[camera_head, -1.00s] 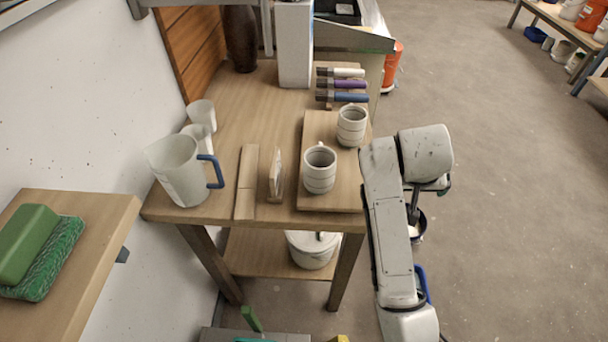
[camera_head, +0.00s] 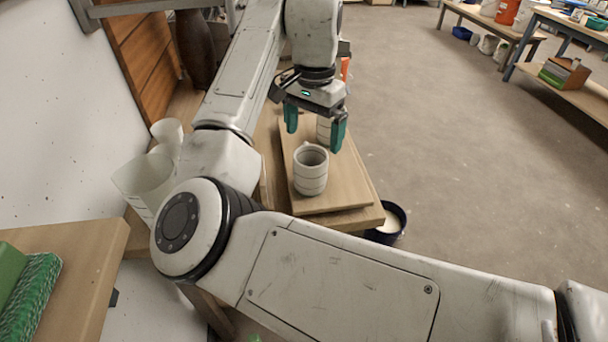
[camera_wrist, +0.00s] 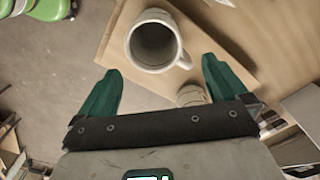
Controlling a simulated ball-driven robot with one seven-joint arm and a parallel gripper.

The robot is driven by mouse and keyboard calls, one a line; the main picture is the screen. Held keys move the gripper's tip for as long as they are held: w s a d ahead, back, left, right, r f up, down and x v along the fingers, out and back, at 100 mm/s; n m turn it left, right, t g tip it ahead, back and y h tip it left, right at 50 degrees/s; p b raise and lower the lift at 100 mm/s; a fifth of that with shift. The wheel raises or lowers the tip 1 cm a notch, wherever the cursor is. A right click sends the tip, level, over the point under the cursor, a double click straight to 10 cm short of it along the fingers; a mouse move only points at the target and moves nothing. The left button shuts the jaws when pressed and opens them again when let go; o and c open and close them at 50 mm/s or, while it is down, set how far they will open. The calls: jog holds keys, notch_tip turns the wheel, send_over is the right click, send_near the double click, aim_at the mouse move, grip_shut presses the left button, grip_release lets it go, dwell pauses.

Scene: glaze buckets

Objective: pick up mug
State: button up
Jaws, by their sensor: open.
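Two pale, ringed mugs stand upright on a wooden board (camera_head: 345,190). The nearer mug (camera_head: 311,172) is in plain sight in the head view. The farther mug (camera_head: 323,131) is mostly hidden behind my gripper (camera_head: 315,128), which points down above the board with its green fingers apart and empty. In the wrist view, one mug (camera_wrist: 152,42) shows its open mouth and handle just beyond the spread fingertips of my gripper (camera_wrist: 161,70), not held. A second, smaller-looking mug (camera_wrist: 190,95) shows partly between the fingers. I cannot tell which mug is which there.
White pitcher (camera_head: 143,183) and cup (camera_head: 167,131) stand at the table's left, by the wall. A dark vase (camera_head: 196,50) is at the back. A dark bucket (camera_head: 392,222) is on the floor to the right. My arm hides much of the table.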

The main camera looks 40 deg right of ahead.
aim_at(312, 152)
notch_tip(312, 152, down, 6)
jog(key=shift+a+r, duration=0.15)
jog(key=shift+r, duration=0.05)
jog(key=f, duration=0.2)
jog(key=f+p, duration=0.1)
jog(key=f, duration=0.1)
jog(key=shift+s+a, duration=0.3)
jog(key=shift+s, duration=0.1)
jog(key=shift+f, duration=0.5)
jog(key=c, duration=1.1)
jog(key=shift+c, duration=0.5)
jog(key=shift+r, duration=0.1)
